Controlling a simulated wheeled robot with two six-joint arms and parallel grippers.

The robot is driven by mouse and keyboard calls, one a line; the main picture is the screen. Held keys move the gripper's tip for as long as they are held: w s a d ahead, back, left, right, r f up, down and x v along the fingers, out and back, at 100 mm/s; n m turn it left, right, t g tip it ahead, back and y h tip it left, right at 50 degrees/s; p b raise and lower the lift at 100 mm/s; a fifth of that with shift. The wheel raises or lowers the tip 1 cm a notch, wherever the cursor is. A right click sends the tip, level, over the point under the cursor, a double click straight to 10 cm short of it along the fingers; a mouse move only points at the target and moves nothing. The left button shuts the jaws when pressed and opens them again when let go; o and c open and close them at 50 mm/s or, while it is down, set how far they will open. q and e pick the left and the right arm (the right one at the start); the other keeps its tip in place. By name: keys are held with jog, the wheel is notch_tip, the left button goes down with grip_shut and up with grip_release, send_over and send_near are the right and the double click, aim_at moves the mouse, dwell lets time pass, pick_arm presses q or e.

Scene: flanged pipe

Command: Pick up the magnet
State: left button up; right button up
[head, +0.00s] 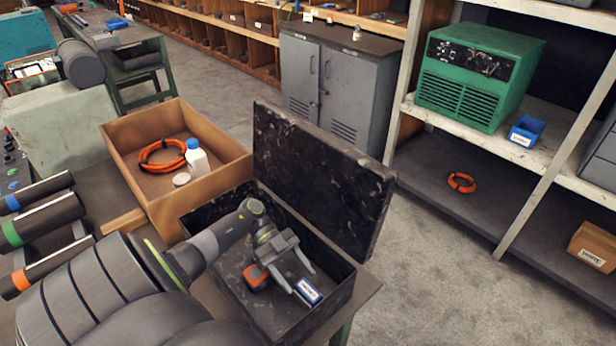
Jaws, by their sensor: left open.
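An open black metal box (340,296) stands on the bench with its lid raised at the back. Inside lie a small red-orange and dark item (256,277) and a small blue and white item (309,292). I cannot tell for certain which of them is the magnet. My left gripper (301,281) reaches down into the box with its jaws open and empty. Its fingertips are close to the blue and white item, which lies just beyond them. The red-orange item lies left of the fingers. Part of the box floor is hidden by my arm. My right gripper is not in view.
The box walls and raised lid (322,180) surround the gripper. A wooden tray (125,149) left of the box holds an orange cable coil (162,156), a white bottle (197,158) and a round lid. A grey cabinet (338,90) and shelves with a green unit (479,75) stand behind.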

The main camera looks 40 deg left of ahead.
aim_at(306, 289)
pick_arm(q)
jog(key=shift+p+x, duration=0.55)
jog(key=shift+x, duration=1.15)
jog(key=shift+w+r, duration=0.1)
jog(key=shift+r, duration=0.05)
jog(key=c, duration=1.1)
